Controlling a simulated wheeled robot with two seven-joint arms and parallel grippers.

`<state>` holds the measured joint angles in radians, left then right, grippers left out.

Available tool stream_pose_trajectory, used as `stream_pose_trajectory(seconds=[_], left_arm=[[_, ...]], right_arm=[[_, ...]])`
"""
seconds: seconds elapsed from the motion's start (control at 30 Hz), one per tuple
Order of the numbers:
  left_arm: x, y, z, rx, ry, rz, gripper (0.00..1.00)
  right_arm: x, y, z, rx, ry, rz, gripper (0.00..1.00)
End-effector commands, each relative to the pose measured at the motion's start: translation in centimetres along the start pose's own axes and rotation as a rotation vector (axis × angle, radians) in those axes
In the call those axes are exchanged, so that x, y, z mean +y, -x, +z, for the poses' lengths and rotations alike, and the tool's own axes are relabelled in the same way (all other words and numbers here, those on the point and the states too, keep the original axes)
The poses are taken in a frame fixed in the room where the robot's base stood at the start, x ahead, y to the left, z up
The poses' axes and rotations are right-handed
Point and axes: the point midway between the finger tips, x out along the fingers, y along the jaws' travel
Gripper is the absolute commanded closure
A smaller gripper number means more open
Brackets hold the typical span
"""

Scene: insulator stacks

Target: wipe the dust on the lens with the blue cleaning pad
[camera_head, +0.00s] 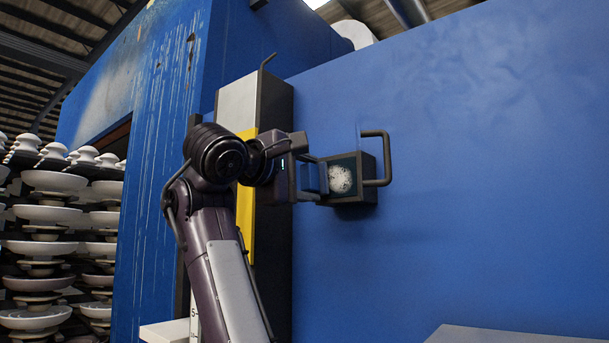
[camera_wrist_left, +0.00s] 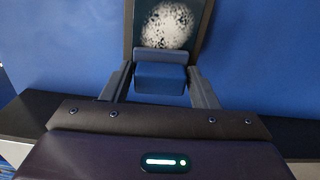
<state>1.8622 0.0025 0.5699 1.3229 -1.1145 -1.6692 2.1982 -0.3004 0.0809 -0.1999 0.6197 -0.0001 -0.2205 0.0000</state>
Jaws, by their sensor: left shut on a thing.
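The lens (camera_head: 341,179) is a dark square face on a box fixed to the blue wall, with a pale speckled patch of dust on it. The dusty patch also shows at the top of the left wrist view (camera_wrist_left: 167,25). My left gripper (camera_head: 310,179) is shut on the blue cleaning pad (camera_head: 315,178), just left of the dust in the head view. In the left wrist view the pad (camera_wrist_left: 160,78) sits between the two fingers, just below the dust. I cannot tell whether the pad touches the lens. My right gripper is out of view.
A dark bar handle (camera_head: 387,158) curves out beside the lens box on its right. A tall grey, yellow and black post (camera_head: 272,105) stands behind my left wrist. Stacks of white insulators (camera_head: 45,215) stand at the left. A grey surface (camera_head: 510,335) shows at the lower right.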

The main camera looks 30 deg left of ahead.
Motion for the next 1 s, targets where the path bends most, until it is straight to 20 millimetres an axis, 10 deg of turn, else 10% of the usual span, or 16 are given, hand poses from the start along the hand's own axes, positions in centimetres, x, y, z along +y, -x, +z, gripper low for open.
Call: stream_pose_trajectory(seconds=[1.0], left_arm=[[-0.4,-0.3,4.4,0.000,-0.001,0.000,0.64]], right_arm=[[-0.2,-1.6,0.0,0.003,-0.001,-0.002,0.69]])
